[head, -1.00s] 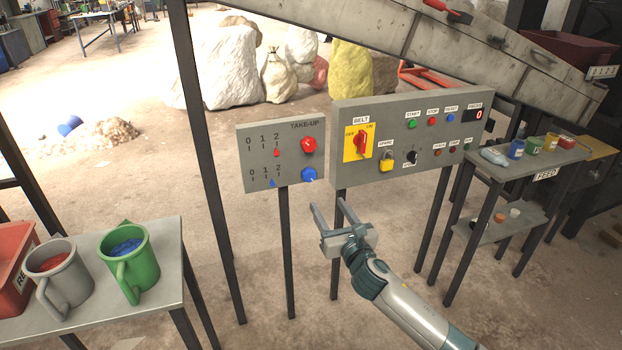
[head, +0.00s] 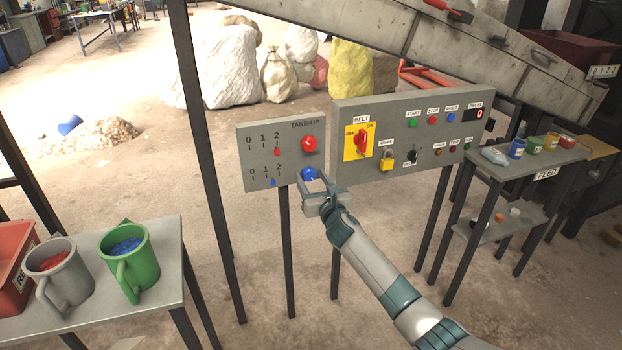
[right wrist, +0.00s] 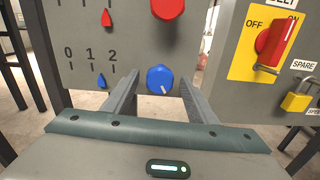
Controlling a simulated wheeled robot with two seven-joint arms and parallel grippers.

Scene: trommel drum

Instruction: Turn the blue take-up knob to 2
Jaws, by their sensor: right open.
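The blue take-up knob (head: 308,174) sits on the lower right of the grey TAKE-UP panel (head: 243,165). In the right wrist view the blue knob (right wrist: 160,79) shows a white mark toward its lower right. The blue pointer (right wrist: 101,80) stands between 1 and 2 on the lower scale; it also shows in the head view (head: 273,183). My right gripper (head: 311,177) is open in front of the knob. In the right wrist view its fingers (right wrist: 159,80) appear on either side of the knob; contact cannot be told. My left gripper is not in view.
The red knob (head: 309,143) is just above the blue one, its red pointer (head: 277,152) near 2. The belt panel (head: 343,176) with a red switch (head: 362,141) and yellow padlock (head: 386,164) stands close on the right. A table with mugs (head: 170,262) is at left.

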